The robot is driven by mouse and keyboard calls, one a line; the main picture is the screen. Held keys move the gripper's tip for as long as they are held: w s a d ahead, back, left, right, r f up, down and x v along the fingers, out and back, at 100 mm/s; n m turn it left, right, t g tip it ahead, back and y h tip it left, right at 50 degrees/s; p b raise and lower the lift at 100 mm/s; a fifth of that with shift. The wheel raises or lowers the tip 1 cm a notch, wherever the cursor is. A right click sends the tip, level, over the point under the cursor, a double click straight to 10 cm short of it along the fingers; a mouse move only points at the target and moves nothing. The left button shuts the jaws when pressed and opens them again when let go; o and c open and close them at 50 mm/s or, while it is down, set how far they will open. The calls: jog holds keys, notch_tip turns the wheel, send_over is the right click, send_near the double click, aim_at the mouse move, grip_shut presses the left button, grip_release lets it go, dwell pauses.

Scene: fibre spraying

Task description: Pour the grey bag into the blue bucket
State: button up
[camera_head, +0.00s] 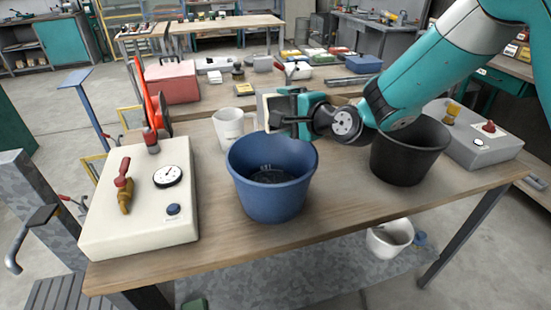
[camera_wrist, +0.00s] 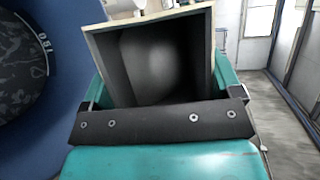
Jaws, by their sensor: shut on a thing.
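The blue bucket (camera_head: 268,198) stands upright on the workbench, its open top facing up, with something dark at the bottom. My gripper (camera_head: 292,110) is above the bucket's back right rim. It is shut on the grey bag, which shows as a small pale-edged block (camera_head: 268,106) over the bucket's back rim. In the wrist view the bag (camera_wrist: 155,65) is a dark, box-like opening with a pale rim, held at my gripper (camera_wrist: 163,122). The bucket's blue wall (camera_wrist: 55,30) fills the left side there, with dark speckled matter inside. I cannot tell whether anything is falling from the bag.
A black bucket (camera_head: 405,160) stands to the right, below my arm. A white jug (camera_head: 229,128) is behind the blue bucket. A cream box with a gauge (camera_head: 140,220) is at the left, and a grey control box (camera_head: 475,140) at the right. Bare wood (camera_head: 330,205) lies between the buckets.

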jog(key=shift+s+d+f+t+b, duration=0.15)
jog(key=shift+s+f+t+b, duration=0.3)
jog(key=shift+b, duration=1.25)
jog(key=shift+s+d+r+n+t+y+b, duration=0.15)
jog(key=shift+n+t+y+b, duration=0.15)
jog(key=shift+b, duration=1)
jog(key=shift+s+a+r+n+t+y+b, duration=0.15)
jog(key=shift+n+t+y+b, duration=0.2)
jog(key=shift+b, duration=0.9)
